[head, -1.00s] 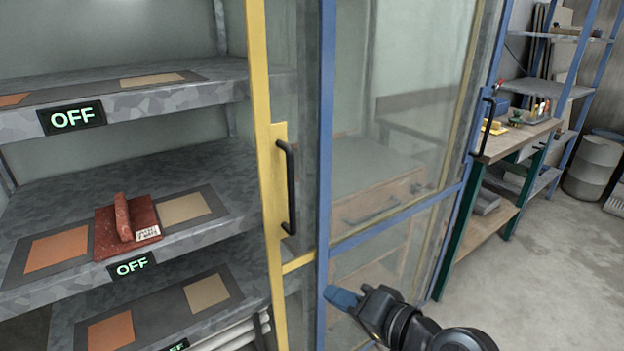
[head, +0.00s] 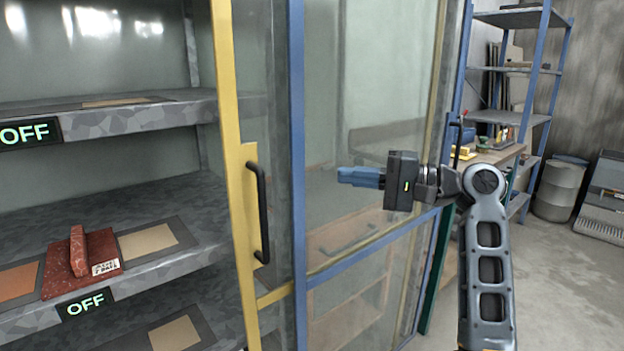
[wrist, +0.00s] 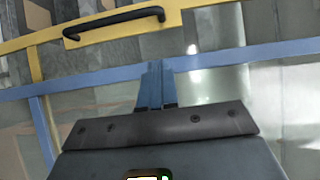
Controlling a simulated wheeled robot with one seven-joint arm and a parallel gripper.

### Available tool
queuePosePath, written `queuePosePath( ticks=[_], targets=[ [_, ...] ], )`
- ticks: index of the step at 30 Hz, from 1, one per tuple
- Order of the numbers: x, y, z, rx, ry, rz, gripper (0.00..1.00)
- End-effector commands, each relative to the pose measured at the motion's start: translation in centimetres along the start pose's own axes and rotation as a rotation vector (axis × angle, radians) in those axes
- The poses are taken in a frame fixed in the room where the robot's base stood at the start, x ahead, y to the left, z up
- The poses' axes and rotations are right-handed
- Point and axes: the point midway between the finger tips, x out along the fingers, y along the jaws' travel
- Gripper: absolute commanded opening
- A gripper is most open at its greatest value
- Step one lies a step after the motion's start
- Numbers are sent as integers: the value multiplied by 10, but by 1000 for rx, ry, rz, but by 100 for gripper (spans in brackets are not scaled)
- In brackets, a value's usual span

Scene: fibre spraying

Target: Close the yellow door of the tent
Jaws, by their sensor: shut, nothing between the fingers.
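The yellow door (head: 240,170) is a yellow-framed panel with a black vertical handle (head: 261,212) near its edge. Left of it the shelves are exposed. A blue-framed door (head: 298,150) with clear panes stands to its right. My gripper (head: 340,176) has blue fingers, shut and empty. In the head view it shows in front of the blue-framed pane, right of the yellow door's handle. In the wrist view the shut fingertips (wrist: 155,64) point toward the blue bar (wrist: 230,57), with the black handle (wrist: 115,20) on the yellow frame (wrist: 190,6) beyond it. I see no contact with the handle.
A red float-like tool (head: 80,262) lies on the middle shelf (head: 190,262), beside OFF displays. A workbench (head: 500,155), blue rack (head: 545,65) and grey barrel (head: 560,188) stand at the right.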

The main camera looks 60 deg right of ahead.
Motion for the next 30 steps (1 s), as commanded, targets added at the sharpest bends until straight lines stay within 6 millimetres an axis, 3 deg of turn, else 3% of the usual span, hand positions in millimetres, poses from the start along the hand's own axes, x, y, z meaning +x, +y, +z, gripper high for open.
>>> queuePosePath(
  ticks=[16,22,30],
  targets=[
    [99,0,1,0,-2,1,0],
    [116,0,22,0,0,1,0],
    [123,1,29,0,2,1,0]
  ],
)
